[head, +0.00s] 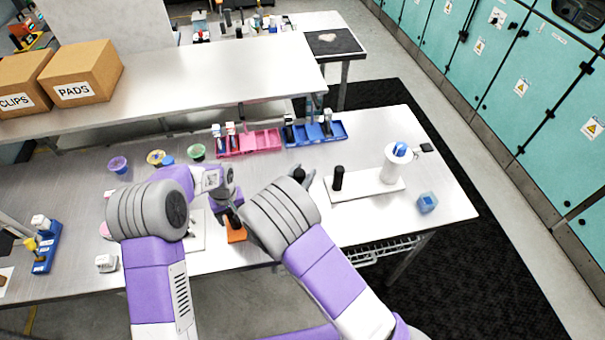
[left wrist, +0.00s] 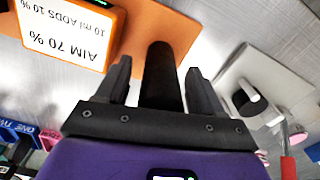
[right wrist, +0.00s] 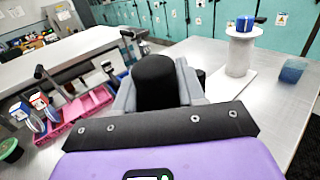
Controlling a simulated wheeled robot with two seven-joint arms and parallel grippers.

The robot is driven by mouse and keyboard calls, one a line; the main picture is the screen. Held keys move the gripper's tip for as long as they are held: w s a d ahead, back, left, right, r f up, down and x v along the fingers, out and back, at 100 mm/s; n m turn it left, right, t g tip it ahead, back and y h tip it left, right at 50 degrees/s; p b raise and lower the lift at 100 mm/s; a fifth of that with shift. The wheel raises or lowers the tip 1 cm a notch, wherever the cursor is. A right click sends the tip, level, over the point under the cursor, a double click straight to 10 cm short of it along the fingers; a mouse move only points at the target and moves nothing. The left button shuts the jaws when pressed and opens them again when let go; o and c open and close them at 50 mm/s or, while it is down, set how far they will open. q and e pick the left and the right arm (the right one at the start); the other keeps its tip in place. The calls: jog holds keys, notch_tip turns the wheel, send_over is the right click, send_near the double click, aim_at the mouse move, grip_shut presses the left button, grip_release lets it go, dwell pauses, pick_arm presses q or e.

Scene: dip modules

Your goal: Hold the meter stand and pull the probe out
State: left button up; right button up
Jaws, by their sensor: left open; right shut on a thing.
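The meter stand has an orange base (head: 236,235) and an upright black post (left wrist: 159,75). An orange meter box (left wrist: 70,30) with a white label shows beside the post in the left wrist view. My left gripper (left wrist: 158,85) is open, with its fingers on either side of the black post and gaps visible. My right gripper (right wrist: 155,85) is shut on a thick black cylinder, seemingly the probe's handle (right wrist: 155,80). In the head view the black handle top (head: 298,174) shows beyond my right wrist, to the right of the stand. The probe's lower end is hidden.
A white board (head: 360,187) with a black post (head: 338,178) and a white cylinder (head: 392,165) stands to the right. A blue cube (head: 427,203) lies near the table edge. Pink (head: 262,141) and blue (head: 330,129) trays are behind. Small bowls sit back left.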

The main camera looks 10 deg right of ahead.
pick_arm(q)
jog(key=shift+r+p, duration=1.75)
jog(key=shift+r, duration=1.6)
jog(key=shift+r+p, duration=2.15)
jog(key=shift+r, duration=2.35)
